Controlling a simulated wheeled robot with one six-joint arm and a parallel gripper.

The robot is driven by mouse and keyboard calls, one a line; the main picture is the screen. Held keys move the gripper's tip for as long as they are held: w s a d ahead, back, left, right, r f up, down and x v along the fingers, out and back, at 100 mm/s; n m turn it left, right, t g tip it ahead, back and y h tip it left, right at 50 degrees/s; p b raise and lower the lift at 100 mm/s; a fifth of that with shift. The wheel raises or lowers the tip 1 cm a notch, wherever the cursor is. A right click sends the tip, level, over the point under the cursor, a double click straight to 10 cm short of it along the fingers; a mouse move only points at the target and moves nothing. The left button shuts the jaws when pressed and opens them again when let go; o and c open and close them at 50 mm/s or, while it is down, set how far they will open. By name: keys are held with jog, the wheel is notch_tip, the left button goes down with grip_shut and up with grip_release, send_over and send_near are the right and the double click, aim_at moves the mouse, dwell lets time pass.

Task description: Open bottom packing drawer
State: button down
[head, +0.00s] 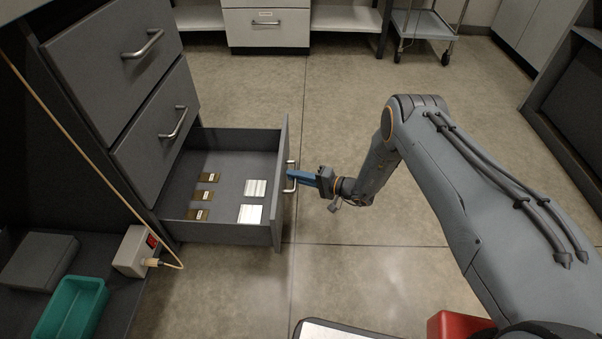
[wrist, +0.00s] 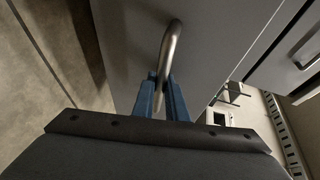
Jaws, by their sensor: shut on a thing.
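The bottom drawer (head: 235,233) of the dark grey cabinet is pulled far out, and its inside shows in the head view. Three small brown pieces and two pale ribbed blocks (head: 255,188) lie in it. My gripper (head: 293,176) is at the drawer's front, shut on its metal bar handle (head: 291,165). In the wrist view the two blue fingers (wrist: 161,98) are on either side of the curved handle (wrist: 170,52), with the drawer front (wrist: 130,40) behind it.
Two shut drawers with bar handles (head: 178,122) are above the open one. A teal bin (head: 72,308) and a grey box (head: 40,261) are at the lower left, near a white switch box (head: 132,252) with a cable. A red object (head: 455,326) is near my arm. Open floor (head: 345,90) lies beyond the drawer.

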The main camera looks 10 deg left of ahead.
jog(key=shift+d, duration=0.15)
jog(key=c, duration=2)
grip_release()
jog(key=shift+c, duration=0.2)
jog(key=shift+d, duration=0.1)
jog(key=p+v, duration=0.2)
jog(key=v, duration=0.5)
jog(key=shift+d, duration=0.3)
